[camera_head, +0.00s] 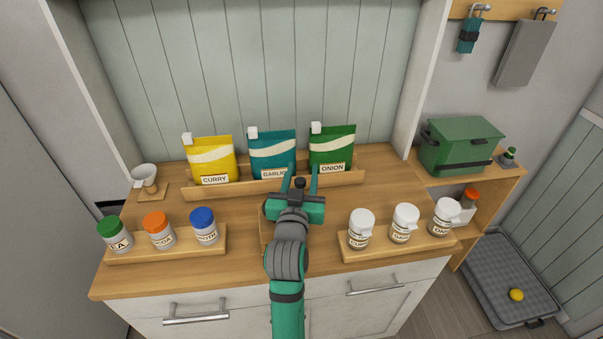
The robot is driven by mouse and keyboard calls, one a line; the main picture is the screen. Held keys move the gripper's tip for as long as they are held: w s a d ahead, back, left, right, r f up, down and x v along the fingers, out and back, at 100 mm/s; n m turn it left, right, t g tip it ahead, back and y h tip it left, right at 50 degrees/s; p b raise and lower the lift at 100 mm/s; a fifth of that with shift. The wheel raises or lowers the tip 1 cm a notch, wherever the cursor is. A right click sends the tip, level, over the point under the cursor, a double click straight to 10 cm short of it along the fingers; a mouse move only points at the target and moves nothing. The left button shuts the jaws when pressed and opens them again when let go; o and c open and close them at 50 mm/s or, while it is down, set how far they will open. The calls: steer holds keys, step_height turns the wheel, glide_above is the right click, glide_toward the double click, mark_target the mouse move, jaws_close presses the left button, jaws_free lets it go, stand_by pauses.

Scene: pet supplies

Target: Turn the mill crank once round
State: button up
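My gripper (300,178) is at the middle of the wooden counter, in front of the seed-packet-like pouches. Its two teal fingers point away from me and stand apart, with a gap between them. A small dark knob shows low between the fingers; I cannot tell whether it belongs to the mill or to my gripper. No crank can be made out clearly. My arm and gripper hide the counter's centre, where only the edge of a wooden piece (265,232) shows at the left of my wrist.
Yellow (212,157), teal (272,150) and green (332,146) pouches stand in a rack behind. Capped jars stand on racks at left (160,233) and right (404,226). A white cup-like thing (145,176) is at far left, a green box (460,146) at right.

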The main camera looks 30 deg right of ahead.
mark_target(300, 187)
steer(key=v, duration=1)
steer(key=shift+s+a, duration=0.3)
